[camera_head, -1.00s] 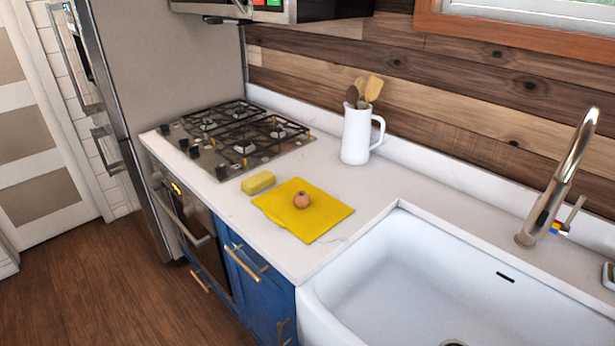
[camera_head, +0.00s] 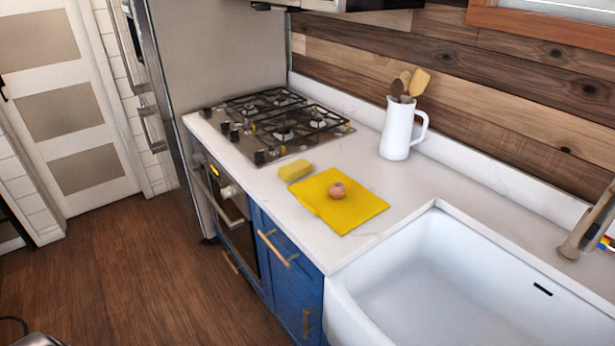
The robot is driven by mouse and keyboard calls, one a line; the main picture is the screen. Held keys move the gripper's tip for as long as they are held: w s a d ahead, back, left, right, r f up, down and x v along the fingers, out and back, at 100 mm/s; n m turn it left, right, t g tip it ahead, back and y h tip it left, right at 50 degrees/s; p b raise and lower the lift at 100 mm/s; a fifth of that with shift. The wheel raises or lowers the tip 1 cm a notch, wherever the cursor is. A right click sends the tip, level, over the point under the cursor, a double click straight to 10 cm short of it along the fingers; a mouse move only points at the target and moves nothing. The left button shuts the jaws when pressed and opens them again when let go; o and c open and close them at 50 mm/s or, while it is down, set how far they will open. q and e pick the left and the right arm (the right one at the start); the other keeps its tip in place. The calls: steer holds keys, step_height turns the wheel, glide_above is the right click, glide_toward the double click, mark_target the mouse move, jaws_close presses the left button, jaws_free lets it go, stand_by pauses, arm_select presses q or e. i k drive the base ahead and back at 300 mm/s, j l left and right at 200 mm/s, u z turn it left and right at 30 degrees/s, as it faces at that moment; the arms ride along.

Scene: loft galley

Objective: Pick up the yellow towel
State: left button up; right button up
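The yellow towel (camera_head: 355,211) lies flat on the white counter, between the stove and the sink. A small round orange-brown item (camera_head: 337,190) rests on top of it. A yellow sponge-like block (camera_head: 295,170) lies beside the towel, toward the stove. Neither of my grippers shows in the head view.
A gas stove (camera_head: 281,124) is left of the towel. A white pitcher with wooden utensils (camera_head: 396,132) stands behind it. The white sink (camera_head: 450,270) and faucet (camera_head: 588,226) are at right. Blue cabinets (camera_head: 290,272) are below the counter. Wooden floor (camera_head: 125,260) is open at left.

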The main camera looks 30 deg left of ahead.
mark_target(288, 173)
steer(key=i+j+z, duration=0.2)
steer(key=j, duration=0.55)
steer(key=j+z, duration=0.2)
steer(key=j, duration=0.55)
